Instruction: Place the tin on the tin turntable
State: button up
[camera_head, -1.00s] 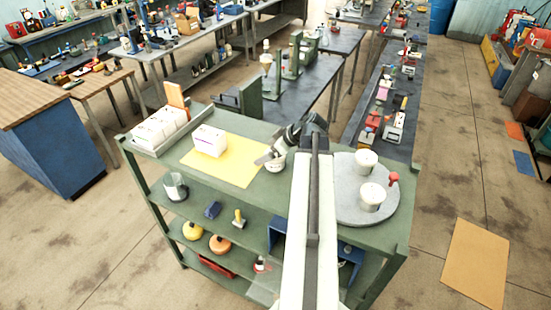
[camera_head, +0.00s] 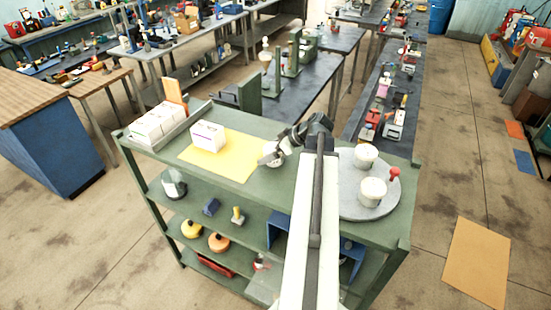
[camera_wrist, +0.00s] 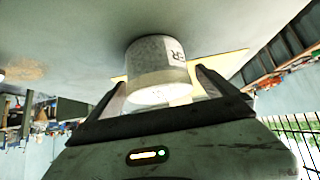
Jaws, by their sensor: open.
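A small white tin (camera_head: 279,160) stands on the green bench top, at the right edge of a yellow mat; my gripper partly hides it in the head view. In the wrist view the tin (camera_wrist: 158,62) has dark lettering and sits between the two fingers. My gripper (camera_wrist: 161,80) is open around it, with a finger on either side. Whether a finger touches it, I cannot tell. The tin turntable (camera_head: 349,207) is a round grey disc to the right of my arm. It carries two white tins (camera_head: 366,156) (camera_head: 373,191) and a red knob (camera_head: 394,173).
The yellow mat (camera_head: 215,165) holds a white box (camera_head: 208,136). A tray with several white boxes (camera_head: 158,124) and an orange upright block (camera_head: 175,92) is at the bench's left end. Bench top between the tin and the turntable is partly hidden by my arm.

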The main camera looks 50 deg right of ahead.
jog(key=shift+x, duration=0.95)
jog(key=shift+s, duration=0.1)
jog(key=shift+c, duration=1.2)
jog(key=shift+d, duration=0.1)
jog(key=c, duration=1.7)
jog(key=shift+c, duration=0.2)
jog(key=shift+r, duration=0.15)
